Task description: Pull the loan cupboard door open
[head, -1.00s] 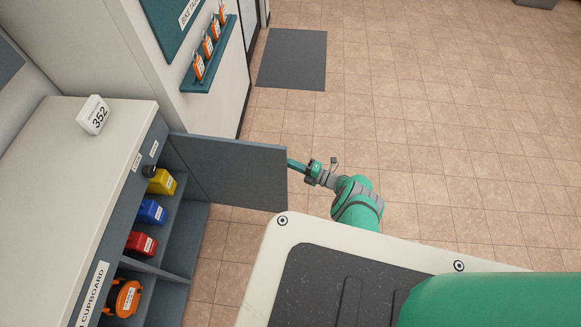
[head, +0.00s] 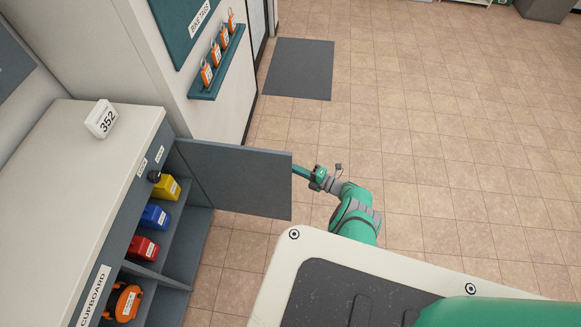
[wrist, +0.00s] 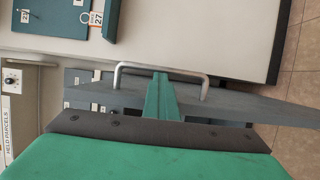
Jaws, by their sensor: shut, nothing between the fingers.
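The loan cupboard (head: 95,140) stands at the left in the head view, its front open and its shelves showing. Its grey door (head: 235,178) stands swung out, roughly square to the front. My gripper (head: 300,171) is at the door's free edge, its tips partly hidden behind the door. In the wrist view the door (wrist: 235,98) shows nearly edge-on with a silver bar handle (wrist: 188,73). My gripper (wrist: 160,76) is shut and empty, its tips at the handle bar; whether they touch it I cannot tell.
Yellow (head: 167,187), blue (head: 154,216) and red (head: 144,247) boxes and an orange item (head: 125,302) sit inside the cupboard. Orange tags hang from a teal rack (head: 205,90) on the wall. A dark mat (head: 300,68) lies beyond the door. The tiled floor to the right is clear.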

